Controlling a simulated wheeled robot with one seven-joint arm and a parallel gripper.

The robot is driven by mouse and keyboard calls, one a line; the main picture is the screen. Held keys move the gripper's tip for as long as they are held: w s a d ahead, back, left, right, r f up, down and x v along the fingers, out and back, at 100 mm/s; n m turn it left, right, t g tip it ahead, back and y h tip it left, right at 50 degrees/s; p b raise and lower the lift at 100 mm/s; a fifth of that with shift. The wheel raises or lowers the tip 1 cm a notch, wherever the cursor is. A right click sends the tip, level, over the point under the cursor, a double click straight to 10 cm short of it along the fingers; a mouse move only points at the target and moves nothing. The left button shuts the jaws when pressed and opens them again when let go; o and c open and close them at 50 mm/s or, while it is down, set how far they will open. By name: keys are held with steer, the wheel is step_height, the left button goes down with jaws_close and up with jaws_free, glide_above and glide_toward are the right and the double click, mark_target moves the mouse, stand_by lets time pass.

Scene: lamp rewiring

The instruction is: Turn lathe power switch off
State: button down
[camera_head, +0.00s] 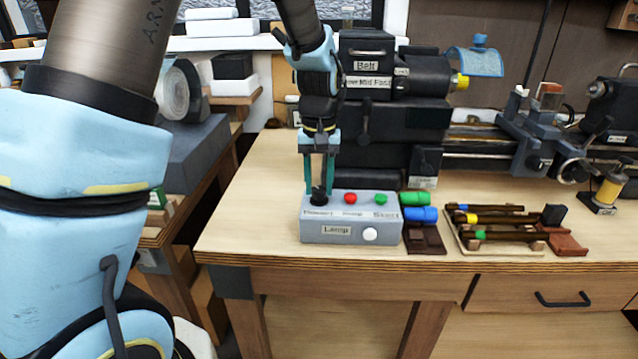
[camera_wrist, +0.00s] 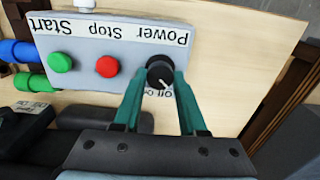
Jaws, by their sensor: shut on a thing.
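A grey control box (camera_head: 318,233) labelled "Lamp" stands on the front left of the wooden bench. On its top are a black rotary power knob (camera_head: 319,194), a red stop button (camera_head: 350,198) and a green start button (camera_head: 381,200). The power knob also shows in the wrist view (camera_wrist: 160,71), with a pale pointer line near the off/on lettering. My gripper (camera_head: 318,190) points down over the box's left end, and its green fingers (camera_wrist: 158,82) are shut on the power knob. Part of the off/on lettering is hidden by the fingers.
The black lathe headstock (camera_head: 395,120) stands right behind the box. Blue and green cylinders (camera_head: 419,213) lie just right of the box. A rack of dark rods (camera_head: 490,220) is farther right. The bench is clear left of the box.

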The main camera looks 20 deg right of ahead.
mark_target(318, 188)
steer(key=shift+c, duration=2.3)
jaws_free()
steer(key=shift+r, duration=0.1)
step_height(318, 188, up, 11)
steer(key=b, duration=0.2)
steer(key=shift+a+f, duration=0.1)
steer(key=shift+f, duration=0.1)
steer(key=s+a+f+n, duration=0.1)
steer(key=a+f, duration=0.2)
steer(key=a, duration=0.7)
steer(key=s+a+f+n+t, duration=0.1)
steer(key=a+f, duration=0.2)
steer(key=a, duration=0.6)
steer(key=s+a+f+n, duration=0.1)
steer(key=s+a+f, duration=0.1)
steer(key=a, duration=0.8)
steer(key=shift+a+f+n+t, duration=0.3)
steer(key=shift+f, duration=0.55)
